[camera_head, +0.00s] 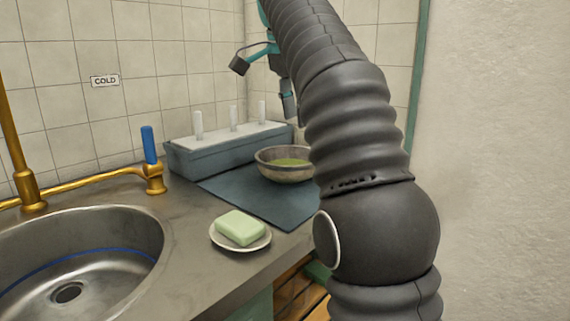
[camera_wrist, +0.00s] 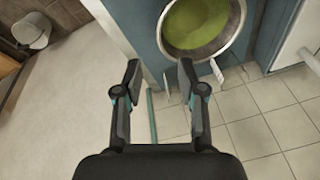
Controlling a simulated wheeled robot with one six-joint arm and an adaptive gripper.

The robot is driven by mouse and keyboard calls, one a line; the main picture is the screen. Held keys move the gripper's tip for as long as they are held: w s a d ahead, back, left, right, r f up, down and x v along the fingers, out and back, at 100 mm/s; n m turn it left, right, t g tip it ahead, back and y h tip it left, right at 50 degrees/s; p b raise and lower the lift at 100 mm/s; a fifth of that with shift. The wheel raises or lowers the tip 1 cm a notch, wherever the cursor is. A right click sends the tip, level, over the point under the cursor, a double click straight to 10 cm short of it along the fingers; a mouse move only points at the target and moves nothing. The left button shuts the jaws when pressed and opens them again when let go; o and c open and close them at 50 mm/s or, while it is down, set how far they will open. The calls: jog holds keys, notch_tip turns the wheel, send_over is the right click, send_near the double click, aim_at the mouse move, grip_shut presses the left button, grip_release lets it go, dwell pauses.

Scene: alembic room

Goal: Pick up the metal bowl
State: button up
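The metal bowl (camera_head: 284,174) stands upright on a dark blue-grey mat (camera_head: 235,188) on the counter, with green contents inside. My arm stands in front of its right edge in the head view. The bowl also shows at the top of the wrist view (camera_wrist: 240,24), cut off by the frame edge and beyond my fingertips. My gripper (camera_head: 264,86) is above the bowl in the head view, near the tiled wall corner. In the wrist view my gripper (camera_wrist: 160,72) has its two fingers spread apart with nothing between them. It does not touch the bowl.
A blue-grey box with a pale top and white pegs (camera_head: 220,150) stands behind the mat. A green soap bar (camera_head: 240,227) lies on a white dish (camera_head: 226,245) near the counter edge. A metal sink (camera_head: 115,275) and brass tap (camera_head: 155,180) are at left. Tiled walls are close behind.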

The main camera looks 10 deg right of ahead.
send_over(304, 167)
jog(key=a, duration=0.1)
notch_tip(304, 167, down, 7)
jog(key=shift+s+b+x, duration=0.15)
jog(key=shift+b+x, duration=0.4)
jog(key=shift+x, duration=1)
jog(key=shift+s+b+x, duration=0.15)
jog(key=shift+b+x, duration=0.4)
jog(key=shift+x, duration=1)
grip_shut()
